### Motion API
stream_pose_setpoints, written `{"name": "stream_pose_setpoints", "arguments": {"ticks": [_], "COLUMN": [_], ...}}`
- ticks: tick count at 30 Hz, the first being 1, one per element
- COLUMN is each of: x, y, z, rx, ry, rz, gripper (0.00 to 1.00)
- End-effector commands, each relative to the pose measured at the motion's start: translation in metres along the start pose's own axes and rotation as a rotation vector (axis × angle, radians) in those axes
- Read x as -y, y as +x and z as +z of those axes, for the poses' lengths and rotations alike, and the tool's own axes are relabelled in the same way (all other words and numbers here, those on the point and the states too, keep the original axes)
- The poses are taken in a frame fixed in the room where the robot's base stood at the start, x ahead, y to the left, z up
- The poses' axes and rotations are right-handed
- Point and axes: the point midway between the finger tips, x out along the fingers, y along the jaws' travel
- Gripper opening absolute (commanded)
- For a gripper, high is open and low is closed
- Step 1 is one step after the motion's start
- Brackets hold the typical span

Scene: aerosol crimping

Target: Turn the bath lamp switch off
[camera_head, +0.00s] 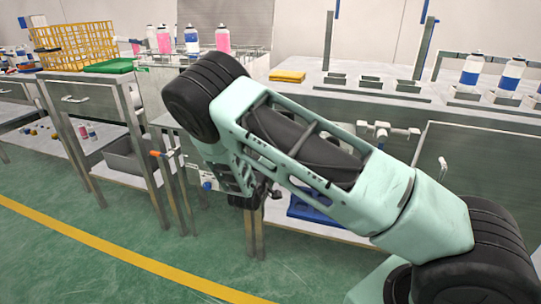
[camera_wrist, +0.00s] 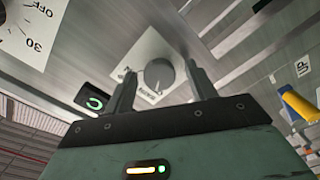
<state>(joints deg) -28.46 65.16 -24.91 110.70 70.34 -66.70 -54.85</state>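A grey rotary knob (camera_wrist: 158,75) sits on a pale square plate (camera_wrist: 149,52) on a brushed metal panel in the wrist view. Small print on the plate is too blurred to read, so I cannot confirm this is the bath lamp switch. My gripper (camera_wrist: 161,69) is open, with one finger on each side of the knob in the picture. I see no finger touching it, and the remaining distance is hard to judge. In the head view my gripper (camera_head: 242,190) is low by the bench front, partly hidden by my arm; the knob is hidden there.
A white dial (camera_wrist: 25,30) marked OFF and 30 is at upper left in the wrist view. A black square with a green lit symbol (camera_wrist: 94,102) is beside the left finger. A yellow-orange handle (camera_wrist: 299,104) is at right. Benches (camera_head: 470,115) line the wall.

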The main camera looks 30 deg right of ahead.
Motion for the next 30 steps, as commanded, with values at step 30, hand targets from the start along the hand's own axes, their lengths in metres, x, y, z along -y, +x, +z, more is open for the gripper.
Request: {"name": "stream_pose_setpoints", "arguments": {"ticks": [30], "x": [-0.001], "y": [-0.141], "z": [-0.002], "rx": [-0.003], "ry": [0.001], "rz": [-0.002], "gripper": [0.55]}}
